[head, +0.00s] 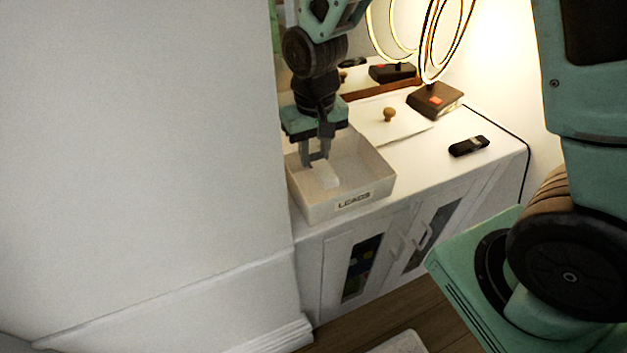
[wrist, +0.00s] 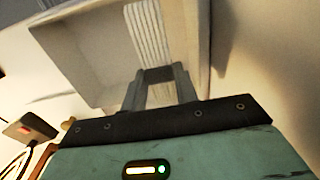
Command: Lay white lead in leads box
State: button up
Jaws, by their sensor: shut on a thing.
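The leads box (head: 314,209) is an open white box with a "LEADS" label on its front, standing on the white cabinet top. My gripper (head: 314,163) points down inside the box opening and is shut on the white lead (head: 327,176), a pale bundle. In the wrist view the lead (wrist: 148,32) shows as a ribbed white strip running out from my gripper's fingertips (wrist: 158,72), with the box wall (wrist: 75,40) around it. I cannot tell whether the lead touches the box floor.
On the white cabinet (head: 470,165) lie a flat white lid (head: 395,129) with a wooden knob (head: 389,114) and a black remote-like object (head: 468,146). A lamp with a dark base (head: 435,100) and glowing rings stands behind. A wall (head: 140,130) borders the box's left.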

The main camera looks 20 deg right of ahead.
aim_at(315, 186)
notch_tip(315, 186, down, 6)
jog(key=shift+f, duration=0.25)
jog(key=shift+f, duration=0.35)
jog(key=o, duration=1)
jog(key=shift+r, duration=0.1)
notch_tip(315, 186, up, 11)
jog(key=shift+r, duration=0.8)
